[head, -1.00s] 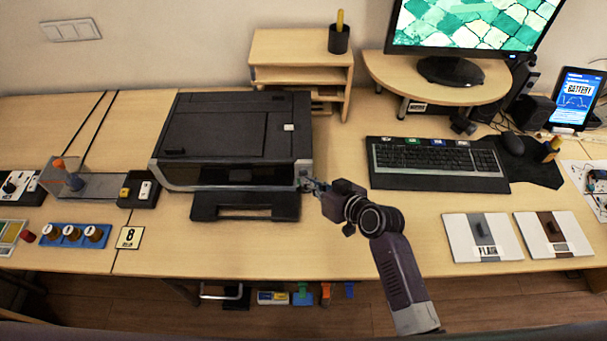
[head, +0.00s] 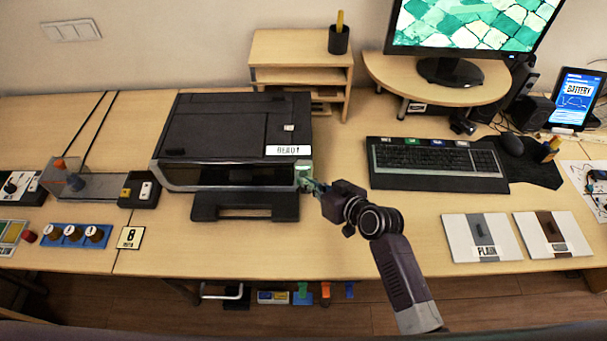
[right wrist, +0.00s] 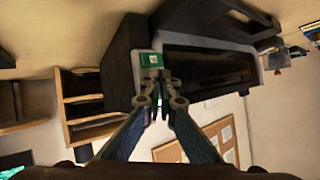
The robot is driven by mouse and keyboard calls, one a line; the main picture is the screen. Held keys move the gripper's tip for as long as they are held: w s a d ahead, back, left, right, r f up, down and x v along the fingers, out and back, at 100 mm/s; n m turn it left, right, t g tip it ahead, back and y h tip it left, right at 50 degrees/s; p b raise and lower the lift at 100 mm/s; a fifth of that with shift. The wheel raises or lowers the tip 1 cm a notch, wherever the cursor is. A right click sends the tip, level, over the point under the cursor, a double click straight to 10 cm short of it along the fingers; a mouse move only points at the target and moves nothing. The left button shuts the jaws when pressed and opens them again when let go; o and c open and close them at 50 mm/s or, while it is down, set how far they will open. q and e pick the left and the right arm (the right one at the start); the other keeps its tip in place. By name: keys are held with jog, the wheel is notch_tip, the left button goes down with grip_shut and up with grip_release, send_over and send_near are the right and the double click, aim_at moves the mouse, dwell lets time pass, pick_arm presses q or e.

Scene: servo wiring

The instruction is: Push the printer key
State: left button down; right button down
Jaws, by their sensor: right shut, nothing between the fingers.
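The black printer (head: 225,135) stands on the desk left of centre, with a white label reading "READY" on its top at the front right. The printer key (right wrist: 151,60) shows green in the right wrist view, at a front corner of the printer. In the head view the key (head: 304,171) is a pale green patch at the right front corner. My right gripper (head: 314,184) is shut and empty, with its tips at that corner. In the right wrist view the fingertips (right wrist: 157,80) are close to the key; I cannot tell whether they touch it. My left gripper is out of view.
The output tray (head: 245,206) sticks out at the printer's front. A keyboard (head: 437,165) lies to the right, and a wooden shelf (head: 300,45) stands behind. Two panels (head: 482,237) lie at the front right. Bare desk surrounds my right arm.

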jog(key=s+p, duration=0.2)
jog(key=s, duration=0.4)
jog(key=shift+p, duration=0.3)
jog(key=shift+s, duration=0.1)
